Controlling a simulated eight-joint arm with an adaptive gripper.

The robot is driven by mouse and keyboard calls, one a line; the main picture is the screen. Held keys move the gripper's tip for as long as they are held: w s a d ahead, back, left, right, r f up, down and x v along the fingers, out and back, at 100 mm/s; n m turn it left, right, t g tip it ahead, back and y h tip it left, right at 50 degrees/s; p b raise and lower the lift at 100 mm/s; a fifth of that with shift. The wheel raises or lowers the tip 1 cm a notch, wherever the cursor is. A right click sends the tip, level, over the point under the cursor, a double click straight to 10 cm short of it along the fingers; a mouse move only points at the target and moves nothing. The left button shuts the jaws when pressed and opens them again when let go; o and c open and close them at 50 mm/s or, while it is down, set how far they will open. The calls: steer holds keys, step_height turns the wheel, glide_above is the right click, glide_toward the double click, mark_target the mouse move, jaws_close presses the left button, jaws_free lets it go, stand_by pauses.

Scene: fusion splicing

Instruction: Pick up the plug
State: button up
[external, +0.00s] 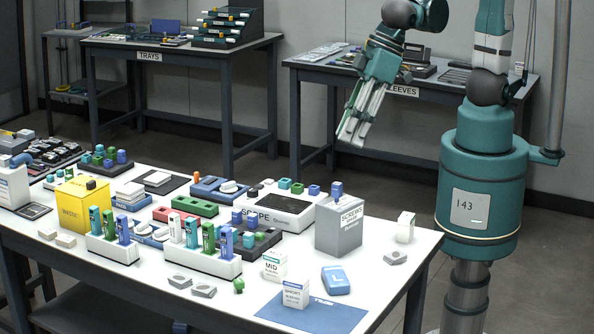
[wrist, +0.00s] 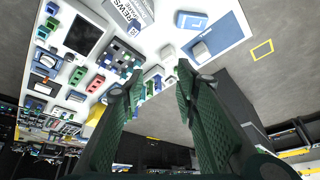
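No thing in view is labelled as the plug. A small green knob-shaped piece (external: 239,285) stands on the white table near its front edge in the external view and may be it; I cannot tell for sure. It is too small to make out in the wrist view. My gripper (external: 350,132) hangs above and behind the table's far right side, well away from that piece. In the wrist view my gripper (wrist: 158,77) has its two green fingers spread apart with nothing held between them.
The table holds a grey screws box (external: 339,226), a blue block (external: 336,280), a blue mat (external: 335,317) with a small white box (external: 296,293), white holders (external: 205,262) with upright coloured pieces and a yellow waste box (external: 82,204).

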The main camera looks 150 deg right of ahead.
steer(key=w+d+f+m+g+b, duration=0.25)
steer(key=d+f+m, duration=0.25)
steer(key=d+f, duration=0.65)
steer(key=m+g+h+b, duration=0.1)
steer(key=m, duration=0.3)
glide_toward(253, 215)
steer(key=f, duration=0.1)
steer(key=shift+w+d+f, duration=0.2)
steer(key=shift+d+f, duration=0.1)
steer(key=shift+x, duration=1.3)
steer(key=shift+s, duration=0.1)
steer(key=shift+b+x, duration=0.7)
steer(key=shift+x, duration=1.95)
steer(key=shift+s, duration=0.1)
